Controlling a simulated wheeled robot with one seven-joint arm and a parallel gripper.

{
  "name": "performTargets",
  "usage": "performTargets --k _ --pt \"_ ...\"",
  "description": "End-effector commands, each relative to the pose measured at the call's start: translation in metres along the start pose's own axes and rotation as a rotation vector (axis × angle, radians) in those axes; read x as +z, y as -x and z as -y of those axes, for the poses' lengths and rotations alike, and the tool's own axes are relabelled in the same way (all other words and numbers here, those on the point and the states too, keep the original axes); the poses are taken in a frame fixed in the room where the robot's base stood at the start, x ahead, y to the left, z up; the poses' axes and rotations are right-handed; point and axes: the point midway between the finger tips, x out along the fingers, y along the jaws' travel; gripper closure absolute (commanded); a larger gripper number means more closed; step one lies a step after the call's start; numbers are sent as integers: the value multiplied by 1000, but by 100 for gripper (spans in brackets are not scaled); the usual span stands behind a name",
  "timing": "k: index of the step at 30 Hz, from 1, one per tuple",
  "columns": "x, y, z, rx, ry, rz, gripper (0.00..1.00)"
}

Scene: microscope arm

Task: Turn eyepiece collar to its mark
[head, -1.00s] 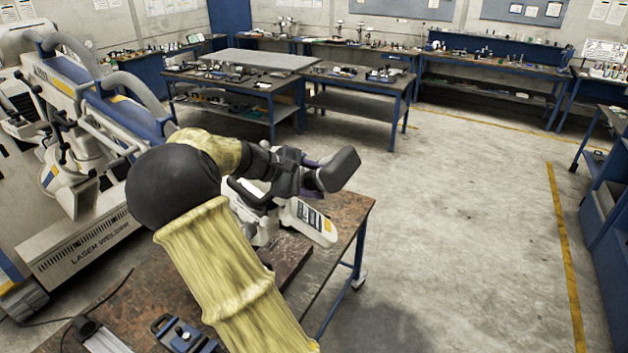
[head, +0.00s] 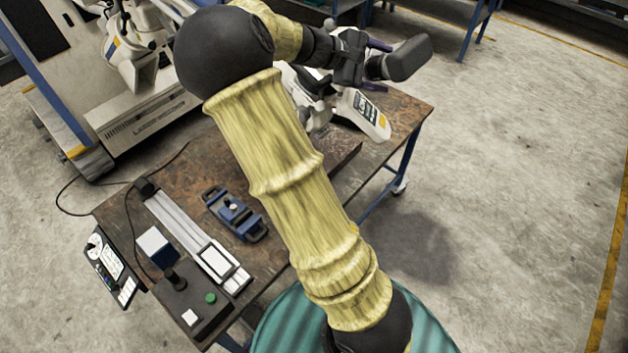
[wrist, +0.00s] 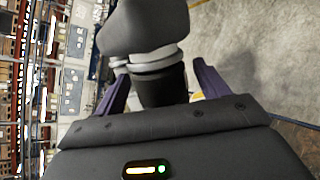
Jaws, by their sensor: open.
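The microscope (head: 362,112) is white with a yellow and dark label, at the back right of the worktable, partly hidden behind my arm. Its dark eyepiece (head: 408,58) points right; it also shows at the top of the wrist view (wrist: 145,27). Below the eyepiece cup are light grey rings (wrist: 155,60) and a black cylinder (wrist: 163,86). I cannot tell which part is the collar, and no mark is readable. My gripper (head: 376,66) is open, its purple fingers on either side of the black cylinder, with a visible gap at least on the right.
A large white machine (head: 135,105) stands at the back left. The floor to the right is clear.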

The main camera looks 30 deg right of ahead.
Motion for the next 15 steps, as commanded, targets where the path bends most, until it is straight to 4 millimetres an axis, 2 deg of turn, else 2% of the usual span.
performTargets --k 1,15 --pt "-4 -2 5 23 -4 -1 27" --pt "-4 -2 6 208 -41 -3 27"
